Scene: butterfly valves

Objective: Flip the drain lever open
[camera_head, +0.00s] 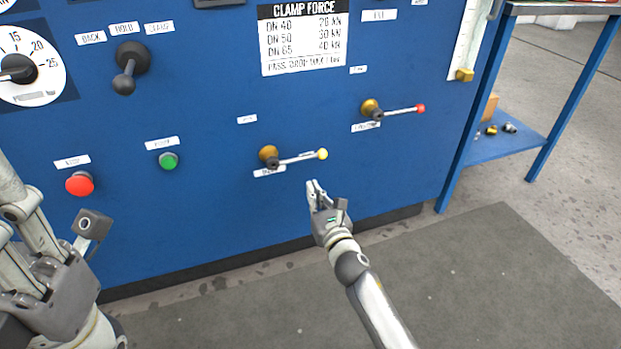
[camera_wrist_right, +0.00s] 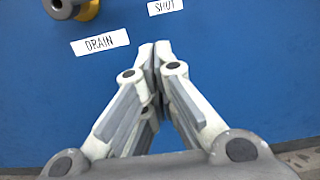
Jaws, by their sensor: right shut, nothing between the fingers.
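The drain valve (camera_head: 270,156) is on the blue panel, with a brass and dark hub. Its thin lever points right and ends in a yellow knob (camera_head: 322,154). In the right wrist view, part of the hub (camera_wrist_right: 75,8) shows at the top left above the DRAIN label (camera_wrist_right: 100,42). The SHUT label (camera_wrist_right: 165,6) is to its right. The lever is out of that view. My right gripper (camera_head: 313,184) is shut and empty, below the yellow knob and apart from it. My left gripper (camera_head: 48,205) is at the lower left, its fingers spread, partly cut off by the frame.
Another brass valve (camera_head: 371,109) with a red-tipped lever is at the upper right. A red button (camera_head: 79,184), a green button (camera_head: 169,160), a black selector (camera_head: 125,80) and a dial (camera_head: 30,68) are to the left. A blue table (camera_head: 550,100) stands right of the panel.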

